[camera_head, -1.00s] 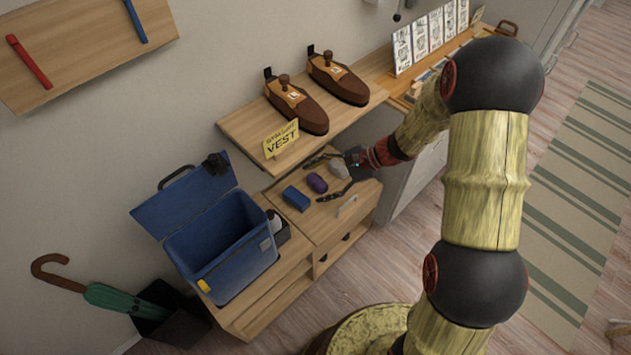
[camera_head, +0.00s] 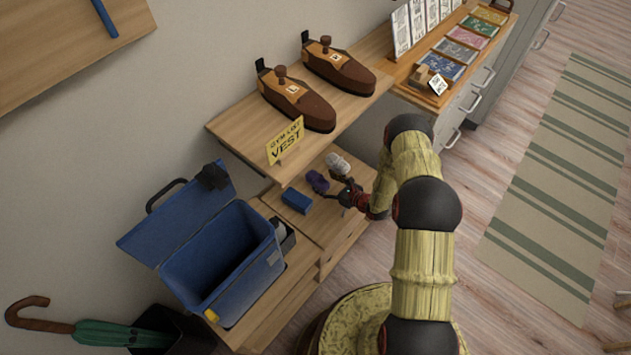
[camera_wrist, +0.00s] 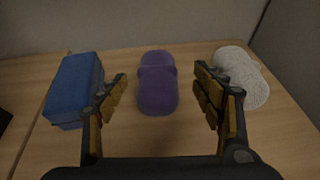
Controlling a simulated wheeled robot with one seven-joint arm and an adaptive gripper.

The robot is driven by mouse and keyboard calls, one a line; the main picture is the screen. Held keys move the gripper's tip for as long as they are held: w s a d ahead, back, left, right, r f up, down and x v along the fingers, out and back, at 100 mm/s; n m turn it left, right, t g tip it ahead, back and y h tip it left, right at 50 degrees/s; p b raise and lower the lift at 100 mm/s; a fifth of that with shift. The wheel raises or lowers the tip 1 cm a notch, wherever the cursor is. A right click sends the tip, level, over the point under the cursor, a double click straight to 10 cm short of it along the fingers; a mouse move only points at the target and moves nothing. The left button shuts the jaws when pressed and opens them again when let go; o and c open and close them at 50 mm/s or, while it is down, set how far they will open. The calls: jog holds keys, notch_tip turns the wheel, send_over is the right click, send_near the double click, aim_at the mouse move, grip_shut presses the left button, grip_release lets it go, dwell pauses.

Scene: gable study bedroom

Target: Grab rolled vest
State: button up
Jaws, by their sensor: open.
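A purple rolled bundle (camera_wrist: 157,92) lies on the wooden cabinet top between a blue block-shaped item (camera_wrist: 75,88) and a pale grey bundle (camera_wrist: 242,76). Which one is the vest is not labelled on the items. My gripper (camera_wrist: 161,78) is open and empty, with one finger on each side of the purple bundle in the wrist view and gaps on both sides. In the head view the purple bundle (camera_head: 317,181) is at the tip of my gripper (camera_head: 337,186), the blue item (camera_head: 297,200) in front of it and the grey bundle (camera_head: 338,164) behind.
A shelf (camera_head: 228,126) with two brown shoe-shaped objects and a yellow sign (camera_head: 285,141) reading "VEST" overhangs the back of the cabinet top. An open blue box (camera_head: 245,268) stands to the left. A wooden counter (camera_head: 400,89) with cards is at the right.

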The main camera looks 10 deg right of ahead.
aim_at(315, 178)
jog(key=b+x, duration=0.2)
jog(key=x, duration=0.4)
jog(key=shift+s+a+f+b, duration=0.1)
jog(key=shift+s+b, duration=0.05)
jog(key=shift+b, duration=0.2)
jog(key=shift+w+a+f, duration=0.1)
jog(key=shift+w+a, duration=0.1)
jog(key=shift+w, duration=0.15)
jog(key=shift+c, duration=0.7)
jog(key=c, duration=1.1)
jog(key=shift+c, duration=0.2)
